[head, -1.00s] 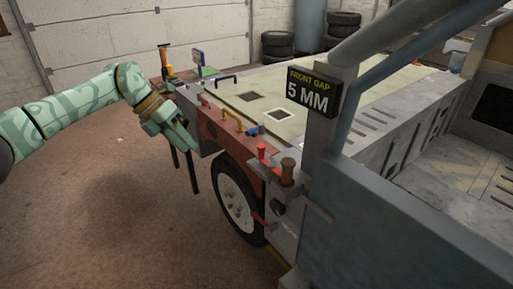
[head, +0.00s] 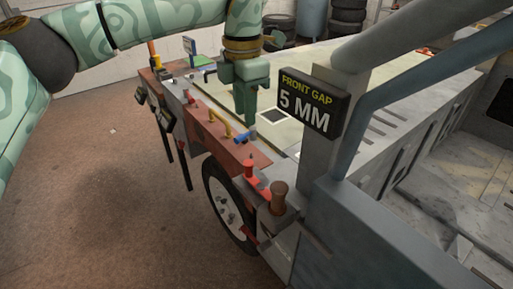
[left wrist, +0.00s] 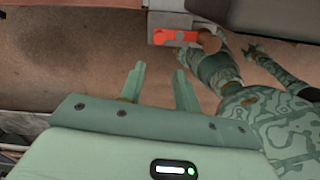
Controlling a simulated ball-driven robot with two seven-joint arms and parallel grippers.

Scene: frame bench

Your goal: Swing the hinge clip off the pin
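My left gripper (head: 246,118) hangs fingers down over the side of the vehicle, behind a small blue fitting (head: 245,136). In the left wrist view its two fingers (left wrist: 160,86) stand apart with nothing between them. A red clip-like part (head: 251,168) sits on the side ledge close to a brown-capped post (head: 278,196), apart from my fingers. The left wrist view shows an orange-red bar (left wrist: 174,36) beside a brown knob (left wrist: 209,41). I cannot tell for certain which part is the hinge clip or its pin. My right gripper cannot be made out clearly.
A sign (head: 309,104) reading "FRONT GAP 5 MM" stands right of my gripper by a thick grey post. A yellow handle (head: 220,126) and other small fittings line the ledge. A wheel (head: 226,205) is below. Bare floor (head: 100,190) is at left.

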